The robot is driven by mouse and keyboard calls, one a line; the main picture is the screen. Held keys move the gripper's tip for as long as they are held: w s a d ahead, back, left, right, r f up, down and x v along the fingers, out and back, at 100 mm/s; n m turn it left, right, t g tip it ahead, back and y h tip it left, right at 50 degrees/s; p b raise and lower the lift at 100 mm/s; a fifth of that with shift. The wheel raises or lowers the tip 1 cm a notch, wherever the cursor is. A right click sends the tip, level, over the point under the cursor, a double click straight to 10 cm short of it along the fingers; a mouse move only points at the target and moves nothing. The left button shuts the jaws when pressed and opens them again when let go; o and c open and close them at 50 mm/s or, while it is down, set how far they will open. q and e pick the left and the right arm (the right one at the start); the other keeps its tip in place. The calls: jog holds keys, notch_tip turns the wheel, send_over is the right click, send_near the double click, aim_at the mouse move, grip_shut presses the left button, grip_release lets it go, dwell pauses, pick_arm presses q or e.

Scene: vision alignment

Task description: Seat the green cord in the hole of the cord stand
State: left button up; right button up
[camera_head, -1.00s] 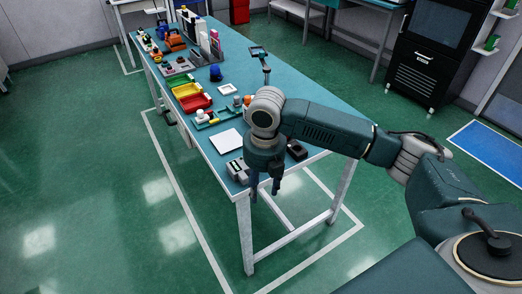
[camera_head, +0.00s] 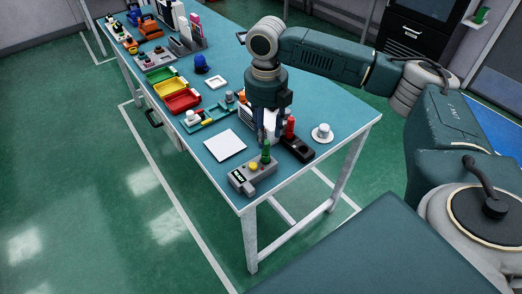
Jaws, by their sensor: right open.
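A small upright green piece (camera_head: 267,152), which looks like the green cord's end, shows at the far end of a grey box (camera_head: 243,182) with a yellow button near the table's front corner. I cannot tell whether it sits in a hole. A black stand (camera_head: 298,150) with an upright red piece (camera_head: 290,127) lies just to the right; it may be the cord stand, and I see no clear hole. My right gripper (camera_head: 269,138) points down, open, just above and behind the green piece. Its fingers partly hide what lies behind. My left gripper is out of view.
A white square plate (camera_head: 225,145) lies left of the gripper. A white round knob piece (camera_head: 322,133) stands at the right edge of the blue table (camera_head: 215,172). Red (camera_head: 181,101) and yellow (camera_head: 168,86) trays and several other items fill the table farther back.

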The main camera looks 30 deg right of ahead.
aim_at(267, 142)
jog(key=f, duration=0.3)
jog(key=shift+s, duration=0.35)
jog(key=shift+f, duration=0.35)
notch_tip(267, 142, down, 5)
jog(key=shift+w+d+r+p, duration=0.1)
jog(key=shift+p, duration=0.75)
jog(key=shift+c, duration=1.3)
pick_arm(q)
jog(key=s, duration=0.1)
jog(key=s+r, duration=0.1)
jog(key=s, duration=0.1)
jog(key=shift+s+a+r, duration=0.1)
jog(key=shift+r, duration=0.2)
pick_arm(e)
grip_shut()
